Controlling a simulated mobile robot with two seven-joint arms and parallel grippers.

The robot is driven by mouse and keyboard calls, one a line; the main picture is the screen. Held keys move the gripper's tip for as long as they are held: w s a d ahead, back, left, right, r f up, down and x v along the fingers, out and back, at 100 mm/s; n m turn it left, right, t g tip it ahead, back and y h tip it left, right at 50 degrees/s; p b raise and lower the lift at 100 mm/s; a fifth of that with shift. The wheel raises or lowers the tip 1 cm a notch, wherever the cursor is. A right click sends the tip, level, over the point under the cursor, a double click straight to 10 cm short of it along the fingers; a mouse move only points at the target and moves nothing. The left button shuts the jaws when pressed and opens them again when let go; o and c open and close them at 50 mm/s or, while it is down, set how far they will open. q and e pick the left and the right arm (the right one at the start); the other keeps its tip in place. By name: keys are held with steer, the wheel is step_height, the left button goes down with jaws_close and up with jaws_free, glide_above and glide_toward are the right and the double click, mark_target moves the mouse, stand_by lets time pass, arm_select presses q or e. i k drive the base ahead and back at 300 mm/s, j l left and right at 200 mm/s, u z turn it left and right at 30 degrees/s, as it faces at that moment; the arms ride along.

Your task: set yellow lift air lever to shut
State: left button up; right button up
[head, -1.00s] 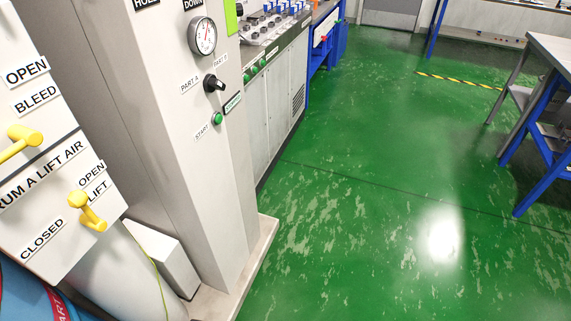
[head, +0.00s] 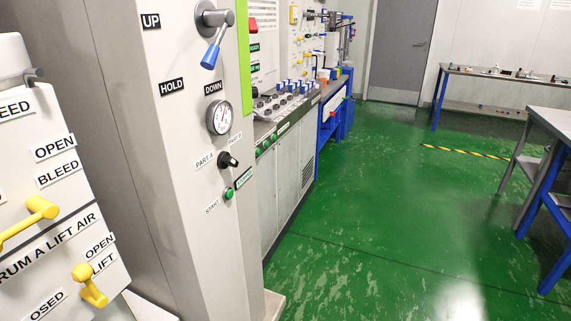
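The yellow lift air lever (head: 89,286) is on the white panel at the lower left, on the part labelled "DRUM A LIFT AIR". Labels "OPEN" and "LIFT" sit above and right of it, and a partly cut-off "CLOSED" label sits to its lower left. Its handle slants down to the right from its pivot. A second yellow lever (head: 33,219) is higher on the same panel, near the labels "OPEN" and "BLEED". Neither of my grippers is in view.
A grey column (head: 205,160) stands right of the panel, with a blue-handled lever (head: 212,50), a gauge (head: 219,118), a black selector knob and a green button. A workbench (head: 550,120) is at the right. The green floor (head: 400,220) between is clear.

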mark_target(83, 272)
steer(key=k+u, duration=0.1)
steer(key=u, duration=1.25)
